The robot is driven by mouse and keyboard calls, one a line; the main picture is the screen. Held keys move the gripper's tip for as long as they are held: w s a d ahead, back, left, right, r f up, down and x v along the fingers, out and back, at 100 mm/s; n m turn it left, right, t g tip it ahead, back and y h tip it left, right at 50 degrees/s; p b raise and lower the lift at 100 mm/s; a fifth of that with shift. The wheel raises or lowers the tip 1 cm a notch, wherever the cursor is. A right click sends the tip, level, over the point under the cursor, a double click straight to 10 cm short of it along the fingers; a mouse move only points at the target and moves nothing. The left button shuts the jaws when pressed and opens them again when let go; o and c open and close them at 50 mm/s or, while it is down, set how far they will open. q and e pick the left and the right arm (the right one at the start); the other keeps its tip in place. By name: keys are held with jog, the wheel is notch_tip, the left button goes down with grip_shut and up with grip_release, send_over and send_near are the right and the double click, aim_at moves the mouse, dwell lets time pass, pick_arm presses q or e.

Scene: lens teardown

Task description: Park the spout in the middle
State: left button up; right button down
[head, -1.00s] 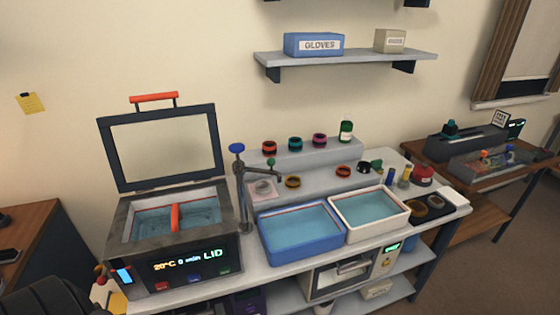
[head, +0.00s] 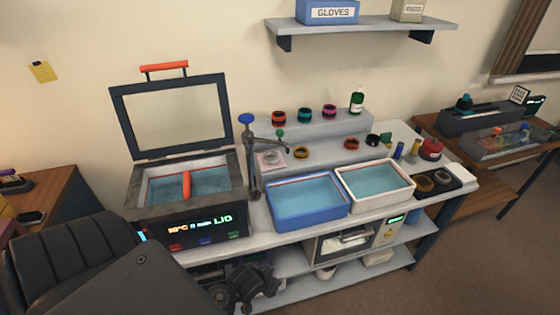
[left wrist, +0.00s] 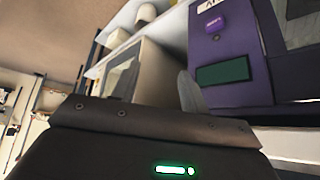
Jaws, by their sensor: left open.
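The grey spout (head: 268,147) sticks out to the right from an upright post with a blue knob (head: 246,119). The post stands between the open-lidded bath (head: 185,207) and the blue basin (head: 300,220). In the picture, the spout's tip appears behind the blue basin's back edge; I cannot tell exactly what is below it. The white basin (head: 400,200) is right of the blue one. My left gripper (head: 248,287) is open and empty, low in front of the bench, below and apart from the spout. One finger shows in the left wrist view (left wrist: 190,92). My right gripper is out of view.
The bath's raised lid (head: 175,117) stands upright left of the post. Several coloured rings stand on the stepped shelf (head: 325,122) behind the basins. A wall shelf (head: 370,33) holds a gloves box. A purple device (left wrist: 225,60) fills the right of the left wrist view.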

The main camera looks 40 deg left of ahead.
pick_arm(q)
notch_tip(320, 180, up, 10)
jog(key=w+a+t, duration=0.1)
jog(key=w+t, duration=0.1)
jog(key=w, duration=0.1)
jog(key=n+t+y, duration=0.4)
jog(key=n+t, duration=0.1)
jog(key=t, duration=0.3)
send_near(278, 135)
jog(key=p+x, duration=0.3)
jog(key=x, duration=0.7)
jog(key=shift+w+a+p, duration=0.1)
jog(key=shift+w+p, duration=0.05)
jog(key=shift+p, duration=0.25)
jog(key=shift+w+a, duration=0.1)
jog(key=shift+w, duration=0.45)
jog(key=shift+f, duration=0.1)
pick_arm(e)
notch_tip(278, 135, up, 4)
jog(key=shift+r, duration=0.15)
pick_arm(q)
grip_shut()
